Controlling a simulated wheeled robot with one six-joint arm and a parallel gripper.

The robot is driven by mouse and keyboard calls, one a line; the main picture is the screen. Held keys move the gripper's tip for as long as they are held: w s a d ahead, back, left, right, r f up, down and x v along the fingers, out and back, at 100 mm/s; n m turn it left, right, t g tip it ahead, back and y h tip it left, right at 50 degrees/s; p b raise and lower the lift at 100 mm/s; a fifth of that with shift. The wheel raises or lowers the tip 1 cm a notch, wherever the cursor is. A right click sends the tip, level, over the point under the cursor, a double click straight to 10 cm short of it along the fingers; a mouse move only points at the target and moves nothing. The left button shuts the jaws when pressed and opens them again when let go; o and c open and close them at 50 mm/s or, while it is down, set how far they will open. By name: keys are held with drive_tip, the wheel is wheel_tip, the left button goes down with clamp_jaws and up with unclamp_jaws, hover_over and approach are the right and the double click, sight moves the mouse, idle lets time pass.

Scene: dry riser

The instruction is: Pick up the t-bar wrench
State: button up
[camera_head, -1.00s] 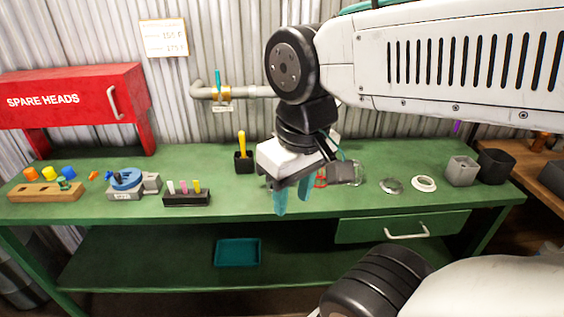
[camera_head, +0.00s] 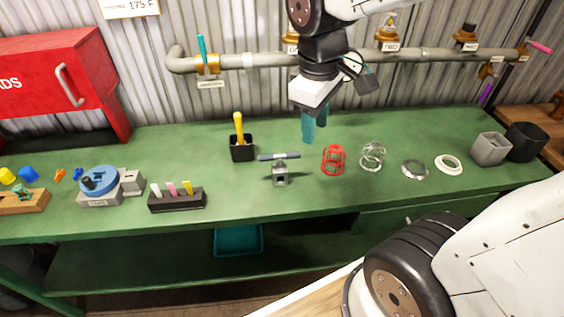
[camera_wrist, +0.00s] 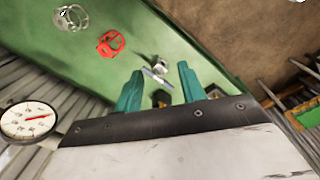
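The t-bar wrench (camera_head: 280,174) stands on the green bench, a grey block-like body with a dark crossbar on top. In the wrist view the wrench (camera_wrist: 158,66) shows beyond the fingertips, roughly in line with the gap between them. My gripper (camera_head: 314,125) hangs over the back of the bench, behind and to the right of the wrench and apart from it. In the wrist view the two teal fingers of my gripper (camera_wrist: 160,80) are spread with nothing held between them.
A black cup (camera_head: 242,151) with a yellow-handled tool stands left of the wrench. A red cage (camera_head: 333,160), a wire cage (camera_head: 373,156) and rings lie to its right. A black marker rack (camera_head: 177,199) is at front left. A pipe (camera_head: 260,60) runs along the wall behind.

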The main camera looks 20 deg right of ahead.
sight(279, 154)
drive_tip(key=w+a+f+n, duration=0.1)
drive_tip(key=w+f+n, duration=0.1)
drive_tip(key=w+f, duration=0.1)
drive_tip(key=w+a+f+n, duration=0.1)
drive_tip(key=w+f+n, duration=0.2)
drive_tip(key=w, duration=0.1)
drive_tip(key=w+a+f+n, duration=0.1)
drive_tip(key=w+f+n, duration=0.1)
drive_tip(key=w+f, duration=0.1)
drive_tip(key=shift+w+f+n+g+h, duration=0.3)
drive_tip(key=shift+w+g+h, duration=0.1)
drive_tip(key=shift+w, duration=0.2)
drive_tip(key=f, duration=0.5)
drive_tip(key=d+f, duration=0.1)
drive_tip(key=f, duration=0.1)
drive_tip(key=shift+f, duration=0.4)
drive_tip(key=shift+c, duration=0.3)
drive_tip(key=shift+w, duration=0.1)
clamp_jaws()
